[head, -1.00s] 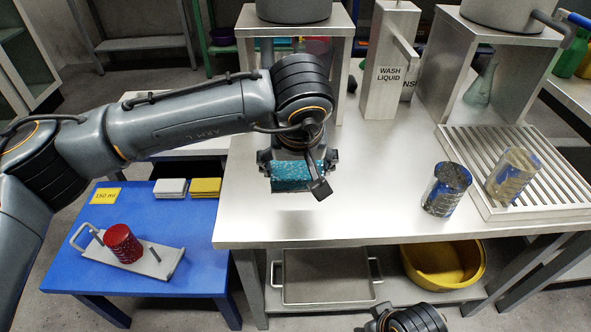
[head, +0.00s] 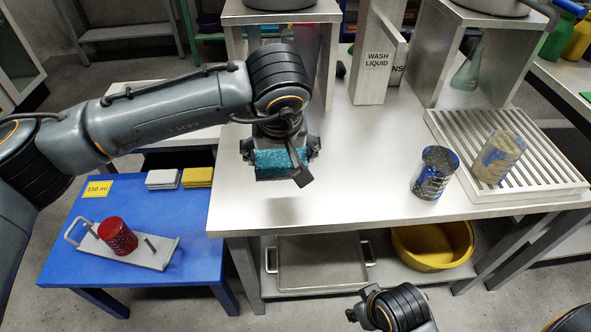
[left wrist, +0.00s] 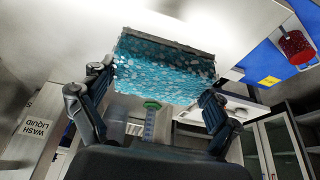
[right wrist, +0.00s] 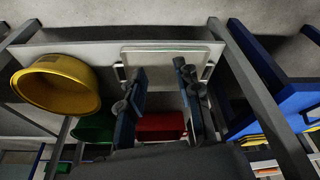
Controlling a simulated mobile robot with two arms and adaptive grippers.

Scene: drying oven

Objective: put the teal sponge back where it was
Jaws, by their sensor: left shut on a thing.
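The teal sponge (head: 283,165) has a grey layer along one side, seen in the left wrist view (left wrist: 165,75). My left gripper (head: 280,150) is shut on it, with a finger at each end. It holds the sponge above the left part of the steel table (head: 330,200). The underside of the sponge is hidden in the head view. My right gripper (right wrist: 160,95) is open and empty, its fingers apart, low in front of the table's lower shelf.
A white sponge (head: 162,178) and a yellow sponge (head: 198,177) lie on the blue table (head: 190,225), near a red beaker (head: 117,236). Two patterned glasses (head: 434,173) (head: 498,157) stand at right. A yellow basin (head: 432,246) and a tray (head: 320,262) sit below.

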